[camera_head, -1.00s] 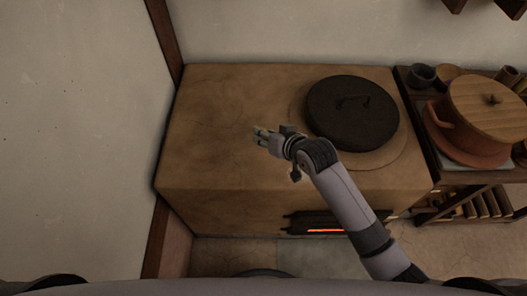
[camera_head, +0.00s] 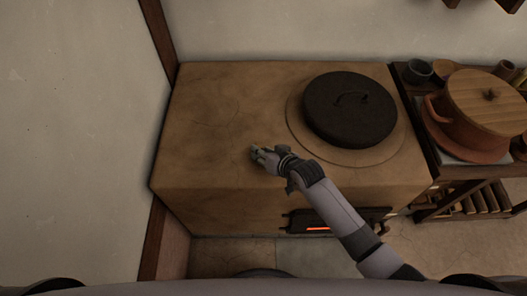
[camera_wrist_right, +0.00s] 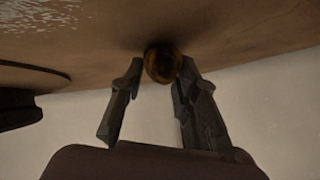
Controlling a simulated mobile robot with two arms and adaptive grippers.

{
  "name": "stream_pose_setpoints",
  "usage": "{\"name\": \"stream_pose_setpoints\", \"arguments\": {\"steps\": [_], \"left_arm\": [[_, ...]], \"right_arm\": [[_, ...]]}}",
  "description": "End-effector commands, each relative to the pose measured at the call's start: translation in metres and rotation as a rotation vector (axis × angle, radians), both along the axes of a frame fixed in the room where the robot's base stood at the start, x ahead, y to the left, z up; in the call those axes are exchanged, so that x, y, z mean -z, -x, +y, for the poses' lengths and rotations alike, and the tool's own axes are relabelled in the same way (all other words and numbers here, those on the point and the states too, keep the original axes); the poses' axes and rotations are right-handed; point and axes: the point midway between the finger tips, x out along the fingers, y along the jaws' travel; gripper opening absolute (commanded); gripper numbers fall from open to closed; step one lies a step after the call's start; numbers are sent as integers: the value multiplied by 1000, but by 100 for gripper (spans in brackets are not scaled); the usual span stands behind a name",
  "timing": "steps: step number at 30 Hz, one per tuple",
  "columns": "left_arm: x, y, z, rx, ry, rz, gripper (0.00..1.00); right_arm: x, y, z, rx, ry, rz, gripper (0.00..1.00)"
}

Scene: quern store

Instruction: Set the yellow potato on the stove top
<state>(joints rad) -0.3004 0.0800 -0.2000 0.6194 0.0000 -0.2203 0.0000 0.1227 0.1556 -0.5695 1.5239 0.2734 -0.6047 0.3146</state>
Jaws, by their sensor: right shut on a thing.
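The stove top (camera_head: 215,125) is a broad tan clay surface in the middle of the head view. My right gripper (camera_head: 256,152) is low over its front middle part, left of the black lidded pan. In the right wrist view, the right gripper (camera_wrist_right: 161,72) is shut on the yellow potato (camera_wrist_right: 162,62), a round yellow-brown thing between the fingertips. The potato is at or very close to the stove surface; I cannot tell if it touches. In the head view the potato is hidden by the gripper. My left gripper is not in view.
A black lidded pan (camera_head: 350,110) sits on a round plate at the stove's right. A glowing fire opening (camera_head: 318,228) is in the front face. A shelf at right holds a clay pot (camera_head: 460,135) with a wooden lid. The stove's left half is clear.

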Motion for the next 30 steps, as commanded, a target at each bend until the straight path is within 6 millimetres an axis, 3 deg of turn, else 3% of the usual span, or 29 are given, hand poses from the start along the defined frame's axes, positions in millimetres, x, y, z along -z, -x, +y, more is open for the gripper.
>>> {"name": "stream_pose_setpoints", "arguments": {"steps": [2, 3, 11, 22, 30], "left_arm": [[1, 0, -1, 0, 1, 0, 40], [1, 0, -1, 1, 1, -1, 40], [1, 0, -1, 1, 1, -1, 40], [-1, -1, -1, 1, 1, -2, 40], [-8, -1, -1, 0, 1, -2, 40]], "right_arm": [[3, 0, 0, 0, 0, 0, 0], [2, 0, 0, 0, 0, 0, 31], [2, 0, 0, 0, 0, 0, 48], [-2, 0, 0, 0, 0, 0, 49], [-25, 28, -19, 0, 0, 1, 49]]}}
